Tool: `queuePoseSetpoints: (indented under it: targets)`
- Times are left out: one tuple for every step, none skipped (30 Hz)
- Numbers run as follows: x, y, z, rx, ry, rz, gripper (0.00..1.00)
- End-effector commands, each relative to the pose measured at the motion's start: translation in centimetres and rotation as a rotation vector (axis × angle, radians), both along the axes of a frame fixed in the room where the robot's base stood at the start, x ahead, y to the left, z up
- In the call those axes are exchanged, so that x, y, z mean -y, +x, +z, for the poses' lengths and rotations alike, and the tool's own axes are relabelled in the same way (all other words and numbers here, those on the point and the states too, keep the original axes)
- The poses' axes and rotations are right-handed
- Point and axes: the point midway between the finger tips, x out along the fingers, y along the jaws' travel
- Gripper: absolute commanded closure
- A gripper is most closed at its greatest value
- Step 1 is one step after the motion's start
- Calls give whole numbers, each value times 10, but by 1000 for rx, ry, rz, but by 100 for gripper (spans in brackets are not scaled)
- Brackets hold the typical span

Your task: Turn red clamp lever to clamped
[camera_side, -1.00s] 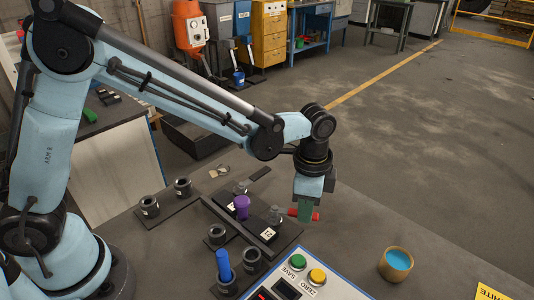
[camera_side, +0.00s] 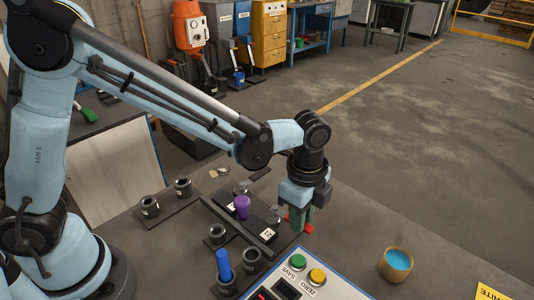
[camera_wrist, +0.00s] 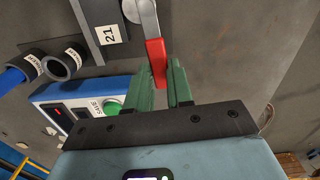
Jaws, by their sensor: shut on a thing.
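The red clamp lever (camera_side: 308,228) sticks out from the right end of a dark fixture block marked 21 (camera_side: 267,234). In the side view my gripper (camera_side: 297,226) points down over the lever, and its green fingers hide the lever's middle. In the wrist view the red lever handle (camera_wrist: 156,60) lies between the green fingertips (camera_wrist: 163,68), and its grey metal arm (camera_wrist: 146,18) runs up to a round pivot. The gripper is shut on the lever. A purple cylinder (camera_side: 242,204) stands upright in the fixture block.
A control box with a green button (camera_side: 298,261) and a yellow button stands close in front of the gripper. Black holders (camera_side: 217,234) stand to the left, one with a blue cylinder (camera_side: 223,264). A cup with blue contents (camera_side: 396,262) stands right. The bench between is clear.

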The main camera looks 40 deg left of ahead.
Motion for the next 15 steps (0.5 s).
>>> queuePoseSetpoints:
  targets:
    - [0, -1, 0, -4, 2, -4, 100]
    - [0, -1, 0, -4, 2, -3, 100]
    - [0, -1, 0, -4, 2, -3, 100]
    - [0, -1, 1, -4, 2, -3, 100]
    - [0, -1, 0, -4, 2, -2, 100]
    - [0, -1, 0, -4, 2, -2, 100]
    - [0, -1, 0, -4, 2, -2, 78]
    - [0, -1, 0, -4, 3, -1, 73]
    - [0, -1, 0, -4, 2, -1, 67]
    - [0, -1, 0, -4, 2, -1, 62]
    - [0, -1, 0, -3, 2, 0, 58]
    - [0, -1, 0, -3, 2, 0, 53]
    - [0, -1, 0, -3, 2, 0, 53]
    - [0, -1, 0, -2, 2, 0, 53]
    - [0, -1, 0, -2, 1, 0, 53]
